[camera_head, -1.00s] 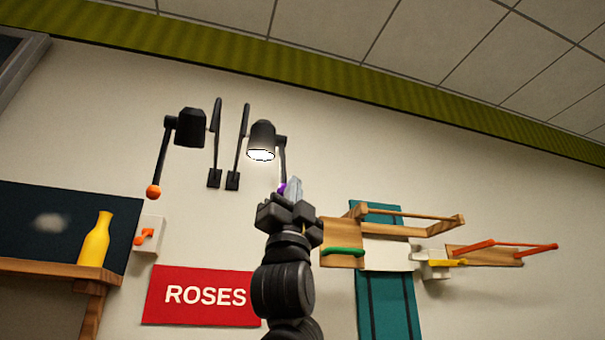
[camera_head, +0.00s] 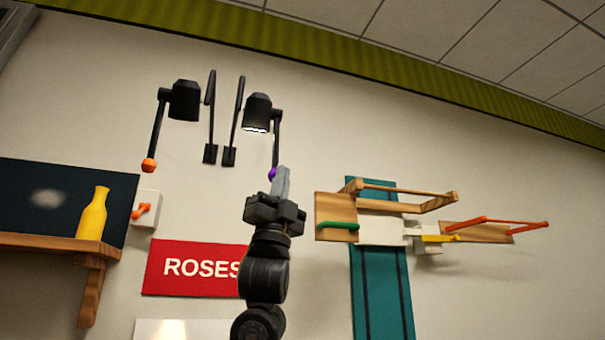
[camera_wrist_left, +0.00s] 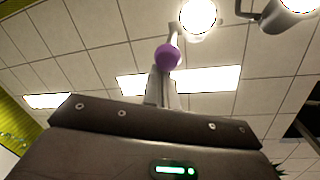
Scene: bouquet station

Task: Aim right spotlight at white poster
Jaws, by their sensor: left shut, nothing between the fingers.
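The right spotlight (camera_head: 257,112) is a black lamp on the wall, its lit face turned mostly downward. Its lever ends in a purple knob (camera_head: 271,174). My left gripper (camera_head: 281,182) is shut with nothing held, its fingertips right by the knob. In the left wrist view the purple knob (camera_wrist_left: 168,56) shows just beyond the shut fingers (camera_wrist_left: 162,88), with the lit lamp (camera_wrist_left: 198,17) above it; I cannot tell whether they touch. A white panel (camera_head: 205,328), likely the white poster, shows only its top edge under the red ROSES sign, with a bright spot on it.
The left spotlight (camera_head: 184,101) has an orange knob (camera_head: 148,166). A red ROSES sign (camera_head: 190,268) hangs behind my arm. A yellow bottle (camera_head: 92,216) stands on a wooden shelf (camera_head: 50,243) at left. Wooden racks (camera_head: 335,209) and a teal panel (camera_head: 380,290) are at right.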

